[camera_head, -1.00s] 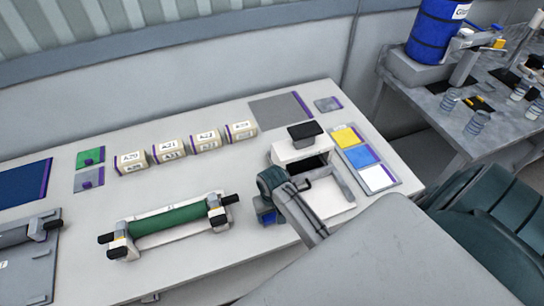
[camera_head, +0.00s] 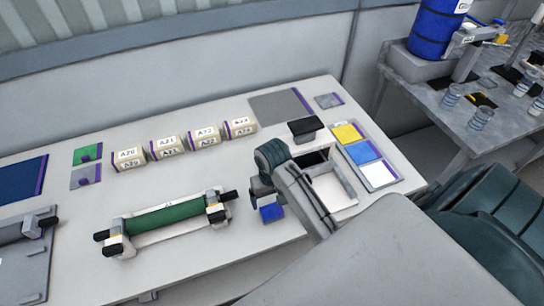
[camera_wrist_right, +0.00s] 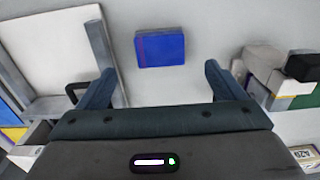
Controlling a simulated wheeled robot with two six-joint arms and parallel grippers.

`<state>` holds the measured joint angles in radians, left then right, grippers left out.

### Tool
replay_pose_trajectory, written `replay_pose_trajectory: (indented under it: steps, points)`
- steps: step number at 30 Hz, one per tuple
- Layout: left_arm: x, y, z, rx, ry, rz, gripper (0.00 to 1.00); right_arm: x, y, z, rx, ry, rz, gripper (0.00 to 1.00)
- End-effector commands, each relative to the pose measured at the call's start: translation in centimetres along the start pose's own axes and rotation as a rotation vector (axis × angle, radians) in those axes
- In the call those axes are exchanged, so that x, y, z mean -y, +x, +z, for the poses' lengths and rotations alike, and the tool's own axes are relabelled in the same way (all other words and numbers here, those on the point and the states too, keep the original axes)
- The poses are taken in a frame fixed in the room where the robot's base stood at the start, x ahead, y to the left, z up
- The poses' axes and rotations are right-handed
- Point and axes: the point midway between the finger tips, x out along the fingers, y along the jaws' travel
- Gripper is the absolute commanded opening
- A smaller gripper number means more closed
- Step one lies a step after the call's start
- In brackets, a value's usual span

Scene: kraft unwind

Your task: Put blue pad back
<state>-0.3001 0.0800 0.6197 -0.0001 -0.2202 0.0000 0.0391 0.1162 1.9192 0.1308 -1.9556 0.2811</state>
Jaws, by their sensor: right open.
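A small blue pad (camera_head: 271,213) lies flat near the front edge of the table, left of the white machine. The right wrist view shows the same pad (camera_wrist_right: 160,50), with a dark red line near one edge. My right gripper (camera_head: 262,194) is just behind it in the head view. In the right wrist view my gripper (camera_wrist_right: 160,72) is open and empty, with the pad lying beyond the gap between its fingers. A tray (camera_head: 393,181) at the right holds yellow (camera_head: 347,134), blue (camera_head: 363,152) and white (camera_head: 378,174) pads. My left gripper is not in view.
The white machine (camera_head: 345,198) with a raised frame stands right of my gripper. A green roller on a stand (camera_head: 165,220) lies to the left. Several labelled blocks (camera_head: 165,148) stand behind. The table between blocks and roller is clear.

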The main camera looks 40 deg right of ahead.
Motion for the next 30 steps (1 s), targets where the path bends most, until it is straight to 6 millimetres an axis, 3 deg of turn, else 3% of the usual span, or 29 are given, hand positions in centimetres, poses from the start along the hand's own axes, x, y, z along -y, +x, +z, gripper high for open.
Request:
replay_pose_trajectory:
  steps: [2, 3, 8, 30]
  points:
    - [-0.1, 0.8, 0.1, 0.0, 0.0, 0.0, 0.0, 0.0, -1.5, -0.1, -0.006, 0.0, -0.001, 0.89]
    - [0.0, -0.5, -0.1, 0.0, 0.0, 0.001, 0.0, 0.0, -2.7, 0.0, 0.0, 0.0, 0.0, 0.89]
    - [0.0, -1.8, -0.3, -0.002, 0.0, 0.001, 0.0, 0.0, -3.8, 0.0, 0.002, 0.0, 0.0, 0.89]
    - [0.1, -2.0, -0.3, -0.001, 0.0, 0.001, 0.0, -0.1, -3.8, 0.3, -0.002, -0.003, 0.001, 0.89]
